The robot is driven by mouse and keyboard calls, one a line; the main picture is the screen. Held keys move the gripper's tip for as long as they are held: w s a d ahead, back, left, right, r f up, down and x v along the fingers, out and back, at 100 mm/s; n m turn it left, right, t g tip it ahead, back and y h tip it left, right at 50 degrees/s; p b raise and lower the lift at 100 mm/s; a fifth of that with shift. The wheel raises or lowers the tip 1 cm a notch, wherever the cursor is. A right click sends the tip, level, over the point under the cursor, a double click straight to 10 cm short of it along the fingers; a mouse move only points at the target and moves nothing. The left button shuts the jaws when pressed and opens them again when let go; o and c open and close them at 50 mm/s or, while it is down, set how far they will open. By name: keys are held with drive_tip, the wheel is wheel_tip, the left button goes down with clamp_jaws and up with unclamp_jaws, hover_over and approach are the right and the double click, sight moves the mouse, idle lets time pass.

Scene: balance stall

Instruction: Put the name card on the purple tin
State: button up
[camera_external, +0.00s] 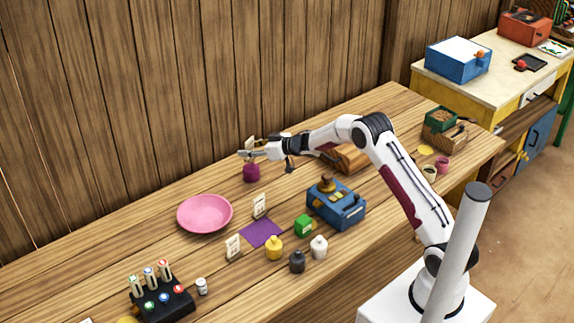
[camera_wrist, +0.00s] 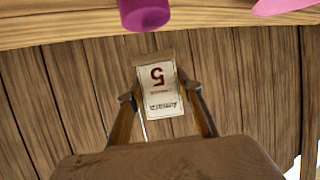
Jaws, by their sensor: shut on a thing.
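My gripper (camera_external: 247,153) is shut on a pale name card (camera_external: 250,142), above the purple tin (camera_external: 251,173) near the back of the bench. In the wrist view the card (camera_wrist: 158,90) is between the fingertips (camera_wrist: 157,97). It bears a red 5 and a dark printed word, both upside down in that picture. The purple tin (camera_wrist: 146,12) is partly cut off at the top of the wrist view. In the external view the card looks upright and the tin stands below the jaws. I cannot tell whether the card touches the tin.
A pink plate (camera_external: 205,214) lies to the left. Two other cards (camera_external: 259,206) (camera_external: 234,247) stand by a purple mat (camera_external: 260,234). A green box (camera_external: 303,226), small weights or jars and a blue device (camera_external: 337,204) are nearer. The plank wall is close behind.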

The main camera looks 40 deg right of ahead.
sight(252, 157)
drive_tip(key=shift+f, duration=1.85)
drive_tip(key=shift+f, duration=0.15)
drive_tip(key=o, duration=1.1)
drive_tip(key=shift+v, duration=3.8)
